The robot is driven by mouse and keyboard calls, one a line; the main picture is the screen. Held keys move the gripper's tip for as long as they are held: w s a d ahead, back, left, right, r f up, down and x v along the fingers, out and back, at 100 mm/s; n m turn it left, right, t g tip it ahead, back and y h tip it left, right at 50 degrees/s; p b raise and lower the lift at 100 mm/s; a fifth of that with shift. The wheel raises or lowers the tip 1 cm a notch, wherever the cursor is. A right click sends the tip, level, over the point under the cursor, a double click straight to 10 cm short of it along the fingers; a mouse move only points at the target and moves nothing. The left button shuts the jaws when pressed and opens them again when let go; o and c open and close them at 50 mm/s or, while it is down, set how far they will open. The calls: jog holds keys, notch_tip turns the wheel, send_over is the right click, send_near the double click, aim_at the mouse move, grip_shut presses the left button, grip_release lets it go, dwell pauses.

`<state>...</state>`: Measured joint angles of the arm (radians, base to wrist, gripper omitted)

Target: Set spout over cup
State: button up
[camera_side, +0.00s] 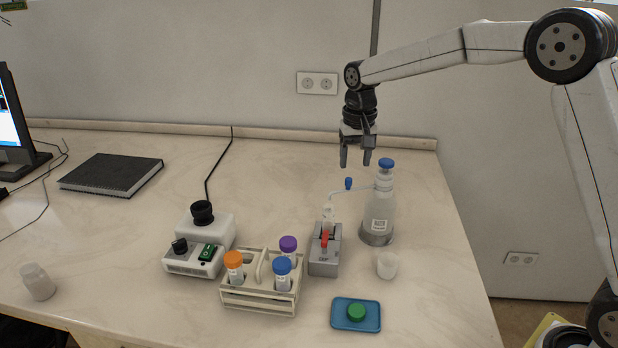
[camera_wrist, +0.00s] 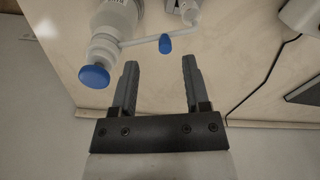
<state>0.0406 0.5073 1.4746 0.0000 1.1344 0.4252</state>
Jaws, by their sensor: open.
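A clear bottle (camera_side: 379,215) with a blue top (camera_side: 386,163) stands upright at the right of the table. Its thin spout (camera_side: 350,190) reaches left from the neck, with a small blue piece (camera_side: 348,183) on it, and its end is over the grey device (camera_side: 325,250). A small white cup (camera_side: 387,264) stands in front of the bottle, apart from the spout's end. My gripper (camera_side: 356,160) is open and empty, above and behind the spout. In the wrist view the bottle's blue top (camera_wrist: 94,76) is left of my fingers and the blue piece (camera_wrist: 165,44) shows between them.
A tube rack (camera_side: 262,297) with capped tubes and a white mixer (camera_side: 200,245) stand left of the grey device. A blue tray (camera_side: 343,325) with a green cap is in front. Another cup (camera_side: 38,282) is far left. The back middle table is clear.

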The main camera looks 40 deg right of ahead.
aim_at(349, 178)
jog(key=shift+w+d+r+m, duration=0.15)
jog(key=shift+w+r, duration=0.15)
jog(key=shift+w, duration=0.2)
jog(key=shift+w+r+m, duration=0.15)
jog(key=shift+w+r, duration=0.15)
jog(key=shift+w, duration=0.15)
jog(key=shift+f, duration=0.15)
jog(key=shift+f, duration=3.75)
grip_shut()
